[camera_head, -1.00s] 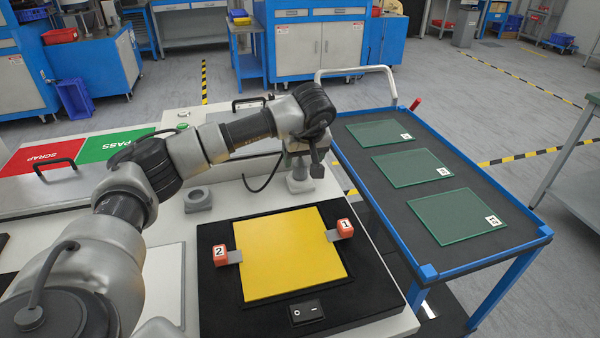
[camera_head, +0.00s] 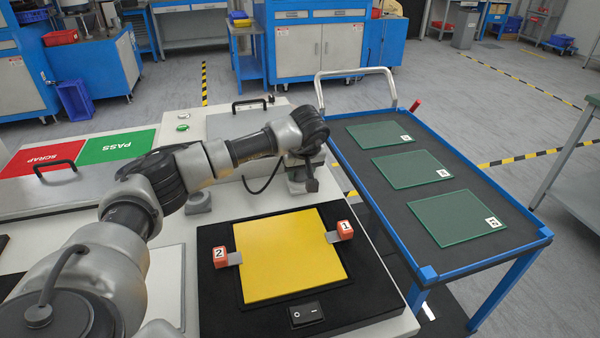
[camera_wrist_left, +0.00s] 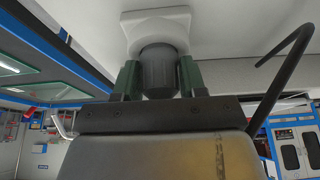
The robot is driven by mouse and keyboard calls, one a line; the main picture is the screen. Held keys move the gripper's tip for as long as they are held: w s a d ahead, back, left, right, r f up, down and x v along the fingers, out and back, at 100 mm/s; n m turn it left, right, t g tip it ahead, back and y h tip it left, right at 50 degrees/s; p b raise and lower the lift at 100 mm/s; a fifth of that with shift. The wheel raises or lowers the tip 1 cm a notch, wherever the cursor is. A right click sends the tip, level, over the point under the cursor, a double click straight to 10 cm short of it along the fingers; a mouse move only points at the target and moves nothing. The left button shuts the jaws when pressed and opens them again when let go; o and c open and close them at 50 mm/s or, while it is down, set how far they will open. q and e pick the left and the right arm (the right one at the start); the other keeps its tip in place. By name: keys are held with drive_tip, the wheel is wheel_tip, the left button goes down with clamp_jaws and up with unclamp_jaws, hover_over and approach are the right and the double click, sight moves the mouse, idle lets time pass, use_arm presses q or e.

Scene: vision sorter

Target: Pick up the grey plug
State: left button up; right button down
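The grey plug (camera_wrist_left: 158,72) is a dark grey ribbed cylinder in the left wrist view, with a pale square block with a rounded front (camera_wrist_left: 157,30) just beyond it. My left gripper (camera_wrist_left: 160,80) has one green finger on each side of the plug. The fingers lie very close to its sides; I cannot tell whether they press on it. In the head view my left gripper (camera_head: 304,184) is low over the bench beside the trolley, and the arm mostly hides the plug there. My right gripper is not in view.
A black cable (camera_head: 262,181) curves up beside the gripper. A grey round fitting (camera_head: 198,201) stands to the left. A yellow plate (camera_head: 290,255) in a black fixture lies in front. The trolley (camera_head: 410,240) with green glass panels stands at right.

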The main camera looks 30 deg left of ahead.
use_arm(q)
drive_tip(key=c, duration=0.4)
drive_tip(key=shift+r, duration=0.1)
drive_tip(key=shift+w+r, duration=0.1)
drive_tip(key=shift+r, duration=0.5)
wheel_tip(320, 180, up, 3)
drive_tip(key=shift+r, duration=0.1)
drive_tip(key=w+d+r, duration=0.6)
drive_tip(key=w+d, duration=0.2)
drive_tip(key=shift+d+r, duration=0.2)
